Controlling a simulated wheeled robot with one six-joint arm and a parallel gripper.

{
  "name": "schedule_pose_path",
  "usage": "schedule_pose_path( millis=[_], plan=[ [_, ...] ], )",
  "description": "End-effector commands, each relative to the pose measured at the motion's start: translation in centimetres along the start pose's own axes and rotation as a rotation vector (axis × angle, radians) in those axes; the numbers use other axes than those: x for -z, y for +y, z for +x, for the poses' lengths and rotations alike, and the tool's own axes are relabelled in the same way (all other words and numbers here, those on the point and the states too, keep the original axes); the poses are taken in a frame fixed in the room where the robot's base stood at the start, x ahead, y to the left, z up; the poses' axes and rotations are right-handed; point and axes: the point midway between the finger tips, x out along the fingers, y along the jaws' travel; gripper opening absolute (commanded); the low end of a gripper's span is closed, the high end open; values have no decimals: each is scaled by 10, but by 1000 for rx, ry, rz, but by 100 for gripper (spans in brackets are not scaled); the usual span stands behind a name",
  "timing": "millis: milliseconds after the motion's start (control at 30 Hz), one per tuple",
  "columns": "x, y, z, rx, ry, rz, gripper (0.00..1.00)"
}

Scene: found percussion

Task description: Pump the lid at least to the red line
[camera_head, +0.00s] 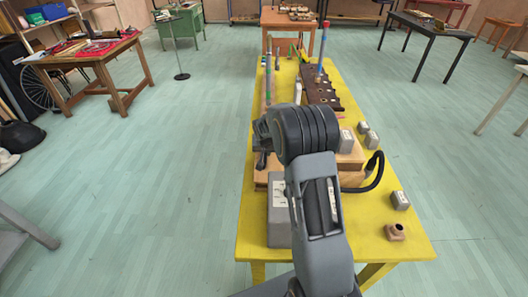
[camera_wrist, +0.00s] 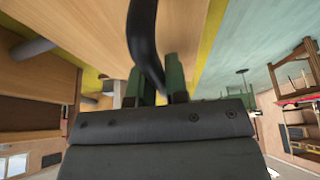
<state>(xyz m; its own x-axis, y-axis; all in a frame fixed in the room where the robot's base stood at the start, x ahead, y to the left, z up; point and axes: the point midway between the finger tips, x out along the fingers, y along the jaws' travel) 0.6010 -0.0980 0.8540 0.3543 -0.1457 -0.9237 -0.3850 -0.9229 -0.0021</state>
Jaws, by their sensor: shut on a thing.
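My gripper's green fingers (camera_wrist: 160,86) are close together in the wrist view. A black curved, handle-like piece (camera_wrist: 145,38) runs down between them, and they are shut on it. In the head view my arm covers the fingers and most of what they hold. A light wooden board or box (camera_wrist: 50,50) is close by in the wrist view; its wooden parts (camera_head: 352,160) also show right of my wrist in the head view. I cannot tell which part is the lid. No red line can be made out.
A black curved hose (camera_head: 378,172) loops right of my arm.

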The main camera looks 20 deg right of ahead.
Motion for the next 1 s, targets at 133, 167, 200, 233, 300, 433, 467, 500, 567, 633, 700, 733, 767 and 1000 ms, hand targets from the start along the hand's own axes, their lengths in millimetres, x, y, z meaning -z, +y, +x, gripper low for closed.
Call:
schedule_pose_path(
  millis=[133,167,200,233,300,433,467,500,567,633,700,733,767,1000],
  plan=[
    [2,2,-6,1,1,0,0],
    [2,2,-6,2,1,0,0],
    [2,2,-5,2,1,0,0],
    [2,2,-5,2,1,0,0],
    [2,2,-5,2,1,0,0],
    [2,2,-6,2,1,0,0],
    [3,2,-6,2,1,1,0],
    [3,3,-7,2,1,1,0],
    [4,5,-10,2,2,2,0],
    [6,7,-13,2,2,2,0],
    [7,10,-16,2,2,2,0],
    [8,11,-18,2,2,2,0],
    [8,13,-20,2,2,2,0],
    [10,18,-24,2,2,1,0]
  ],
)
